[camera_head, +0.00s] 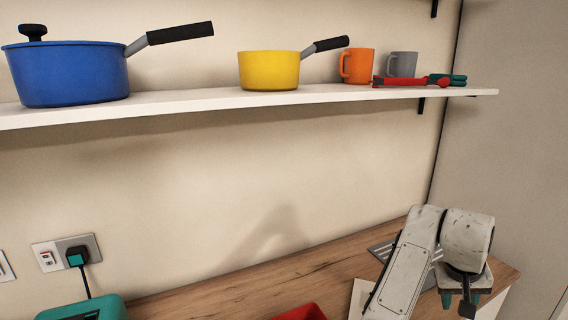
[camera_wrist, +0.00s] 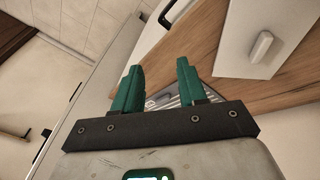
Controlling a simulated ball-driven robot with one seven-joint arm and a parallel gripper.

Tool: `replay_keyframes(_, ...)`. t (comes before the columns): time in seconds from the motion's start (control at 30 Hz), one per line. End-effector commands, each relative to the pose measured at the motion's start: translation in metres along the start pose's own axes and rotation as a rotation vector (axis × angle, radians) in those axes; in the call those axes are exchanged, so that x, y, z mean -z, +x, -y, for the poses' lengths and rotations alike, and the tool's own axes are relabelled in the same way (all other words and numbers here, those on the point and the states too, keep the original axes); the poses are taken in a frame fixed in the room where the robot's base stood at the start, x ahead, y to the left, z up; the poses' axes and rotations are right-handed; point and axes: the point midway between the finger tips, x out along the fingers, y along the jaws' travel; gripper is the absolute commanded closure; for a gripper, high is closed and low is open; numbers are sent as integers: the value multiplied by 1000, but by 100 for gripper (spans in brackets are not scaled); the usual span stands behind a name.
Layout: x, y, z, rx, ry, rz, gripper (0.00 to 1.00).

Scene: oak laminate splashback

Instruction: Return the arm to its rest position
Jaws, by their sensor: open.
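My arm is at the lower right of the head view, bent over the wooden counter (camera_head: 240,283), with the gripper (camera_head: 460,297) end hanging down near the counter's right end. In the wrist view my gripper (camera_wrist: 158,85) has two teal fingers spread apart with nothing between them. Beyond the fingertips are a cream surface and the counter's edge. A grey slatted plate (camera_wrist: 172,100) shows partly behind the fingers.
A shelf (camera_head: 200,102) above holds a blue pot (camera_head: 68,75), a yellow pan (camera_head: 268,72), an orange mug (camera_head: 358,66), a grey mug (camera_head: 403,66) and red-handled tools. A teal item (camera_head: 85,309) and a red item (camera_head: 300,312) stand at the lower edge.

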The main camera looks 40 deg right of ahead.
Motion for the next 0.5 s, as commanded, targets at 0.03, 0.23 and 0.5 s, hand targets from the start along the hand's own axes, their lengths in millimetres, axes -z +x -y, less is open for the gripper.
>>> replay_keyframes(0.03,-2,3,0,-31,-31,-29,59)
replay_keyframes(0.23,-8,12,25,-78,-183,-155,59)
replay_keyframes(0.5,-60,40,88,-20,-450,-230,59)
